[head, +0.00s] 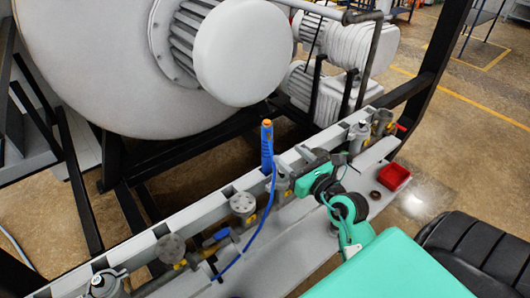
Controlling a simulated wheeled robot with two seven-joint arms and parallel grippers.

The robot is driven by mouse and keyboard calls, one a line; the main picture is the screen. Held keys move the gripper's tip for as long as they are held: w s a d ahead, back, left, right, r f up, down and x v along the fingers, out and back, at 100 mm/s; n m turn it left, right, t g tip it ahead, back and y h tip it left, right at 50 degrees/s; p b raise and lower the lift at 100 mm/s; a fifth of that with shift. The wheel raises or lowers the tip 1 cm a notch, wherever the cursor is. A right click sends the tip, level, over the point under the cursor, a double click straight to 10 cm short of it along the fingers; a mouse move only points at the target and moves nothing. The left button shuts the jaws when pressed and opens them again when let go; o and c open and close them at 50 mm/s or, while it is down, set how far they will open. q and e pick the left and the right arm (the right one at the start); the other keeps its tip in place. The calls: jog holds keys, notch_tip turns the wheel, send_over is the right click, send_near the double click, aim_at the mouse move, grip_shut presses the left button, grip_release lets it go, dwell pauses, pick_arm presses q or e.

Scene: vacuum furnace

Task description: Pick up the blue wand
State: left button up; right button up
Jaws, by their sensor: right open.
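The blue wand (267,148) stands upright at the long grey manifold rail, with an orange tip at its top. A blue hose runs down from it to the lower left, in front of the rail. My right gripper (299,178) is at the rail just to the right of the wand, its arm coming in from the lower right. It is open, and the wand stands apart from it in the picture. Its fingers are small and partly merge with the fittings behind. My left gripper is not in view.
Several grey valves and gauges (243,204) line the rail on both sides of the wand. A red tray (394,177) and a small dark ring (375,195) lie on the pale ledge to the right. The large furnace tank (110,70) and black frame stand behind.

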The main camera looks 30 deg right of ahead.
aim_at(270, 140)
jog(key=w+p, duration=0.1)
jog(key=w, duration=0.4)
jog(key=shift+w+a, duration=0.1)
jog(key=shift+w, duration=0.3)
jog(key=w+p, duration=0.1)
jog(key=w, duration=0.1)
jog(key=w+p, duration=0.1)
jog(key=w, duration=0.1)
jog(key=shift+w+f+p, duration=0.2)
jog(key=shift+w+p, duration=0.1)
jog(key=shift+w+a+f, duration=0.1)
jog(key=shift+w, duration=0.25)
grip_shut()
